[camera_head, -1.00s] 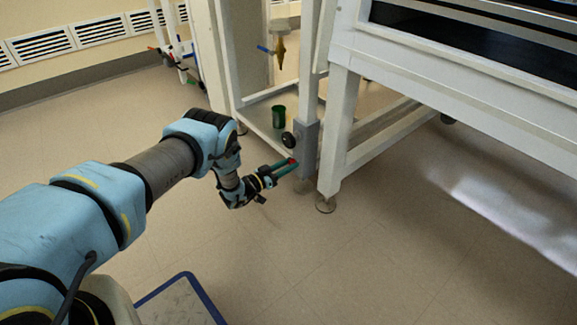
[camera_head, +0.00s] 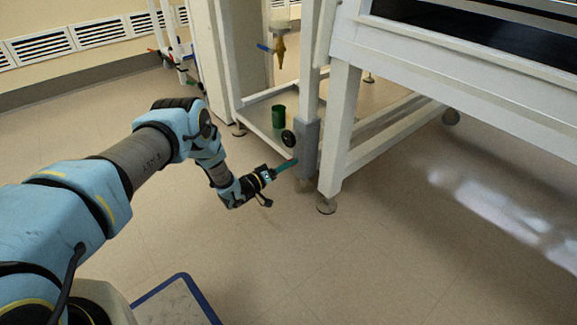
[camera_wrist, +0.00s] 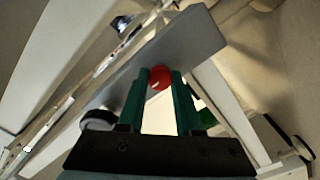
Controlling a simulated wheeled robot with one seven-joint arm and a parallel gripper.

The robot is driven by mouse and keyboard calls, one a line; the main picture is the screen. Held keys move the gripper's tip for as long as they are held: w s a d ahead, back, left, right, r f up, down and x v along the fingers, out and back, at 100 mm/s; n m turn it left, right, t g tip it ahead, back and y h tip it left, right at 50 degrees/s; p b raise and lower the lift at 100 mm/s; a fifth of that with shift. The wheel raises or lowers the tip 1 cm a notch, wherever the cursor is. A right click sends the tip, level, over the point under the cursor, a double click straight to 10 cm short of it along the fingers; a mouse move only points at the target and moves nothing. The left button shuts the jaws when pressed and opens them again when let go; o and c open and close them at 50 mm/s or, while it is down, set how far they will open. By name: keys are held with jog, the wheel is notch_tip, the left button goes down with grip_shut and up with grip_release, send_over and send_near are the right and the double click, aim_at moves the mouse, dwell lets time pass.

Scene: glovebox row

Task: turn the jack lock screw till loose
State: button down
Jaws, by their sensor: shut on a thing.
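The lock screw shows in the wrist view as a round red knob (camera_wrist: 159,77) against the grey jack housing (camera_wrist: 185,45). In the head view this housing (camera_head: 307,150) is a grey block low on a white frame leg. My gripper (camera_head: 293,162) reaches it from the left, low above the floor. Its green fingers (camera_wrist: 160,82) are shut on the red knob, one on each side. In the head view the fingers hide the knob.
A green cup (camera_head: 278,116) stands on the low frame shelf behind. A white bench leg (camera_head: 338,130) stands close on the right. The floor in front is clear.

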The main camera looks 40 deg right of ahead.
jog(key=shift+a+f, duration=0.2)
dwell(0.3)
jog(key=c, duration=1)
grip_release()
jog(key=o, duration=0.4)
jog(key=shift+d+r, duration=0.1)
jog(key=shift+r, duration=0.05)
jog(key=a+p, duration=0.1)
jog(key=a, duration=0.2)
jog(key=a+p, duration=0.1)
jog(key=a, duration=0.3)
jog(key=a+p, duration=0.1)
jog(key=a, duration=0.2)
jog(key=shift+w+a, duration=0.25)
jog(key=shift+a, duration=0.15)
